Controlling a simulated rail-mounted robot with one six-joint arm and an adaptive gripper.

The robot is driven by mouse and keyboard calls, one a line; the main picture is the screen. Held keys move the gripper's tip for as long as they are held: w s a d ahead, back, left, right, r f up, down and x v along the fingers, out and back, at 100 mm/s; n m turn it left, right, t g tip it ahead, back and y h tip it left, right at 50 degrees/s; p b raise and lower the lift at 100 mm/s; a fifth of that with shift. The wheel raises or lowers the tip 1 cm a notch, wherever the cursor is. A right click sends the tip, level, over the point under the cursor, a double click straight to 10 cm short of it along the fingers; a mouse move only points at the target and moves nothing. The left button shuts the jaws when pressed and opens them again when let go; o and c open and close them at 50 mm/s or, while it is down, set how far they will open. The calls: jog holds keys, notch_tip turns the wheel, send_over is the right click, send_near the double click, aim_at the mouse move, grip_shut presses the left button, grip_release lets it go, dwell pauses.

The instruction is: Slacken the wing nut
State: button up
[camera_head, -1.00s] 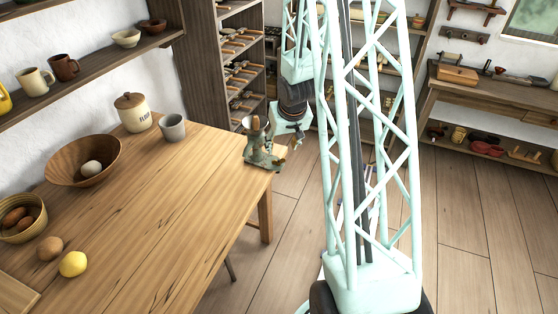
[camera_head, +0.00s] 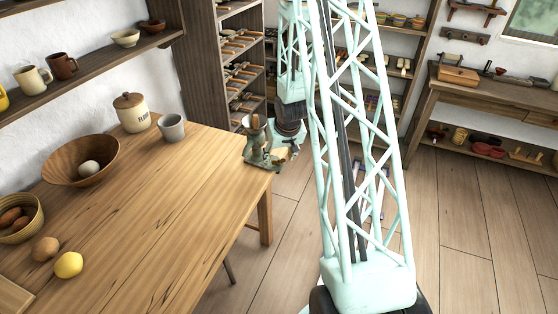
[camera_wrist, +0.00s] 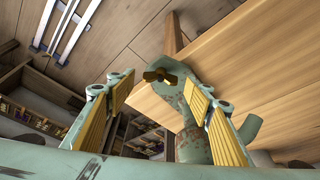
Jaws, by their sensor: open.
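A worn green cast-metal grinder (camera_head: 259,148) stands at the far right corner of the wooden table. Its body (camera_wrist: 192,95) fills the middle of the wrist view. A small dark brass wing nut (camera_wrist: 158,77) sits on it, its two wings spread roughly sideways. My gripper (camera_wrist: 160,88) is open, with its yellow-padded fingers apart on the left and right of the wing nut. I cannot tell whether the fingertips reach as far as the nut. In the head view my arm hides part of this area, and the wing nut is too small to tell surely.
The wooden table (camera_head: 150,215) holds a flour jar (camera_head: 131,112), a grey mug (camera_head: 172,127), a wooden bowl (camera_head: 66,170), and a lemon (camera_head: 69,265). Shelves (camera_head: 240,60) stand behind the grinder. Open floor (camera_head: 470,230) lies to the right of the table.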

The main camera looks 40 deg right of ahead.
jog(key=shift+x, duration=0.8)
jog(key=c, duration=0.9)
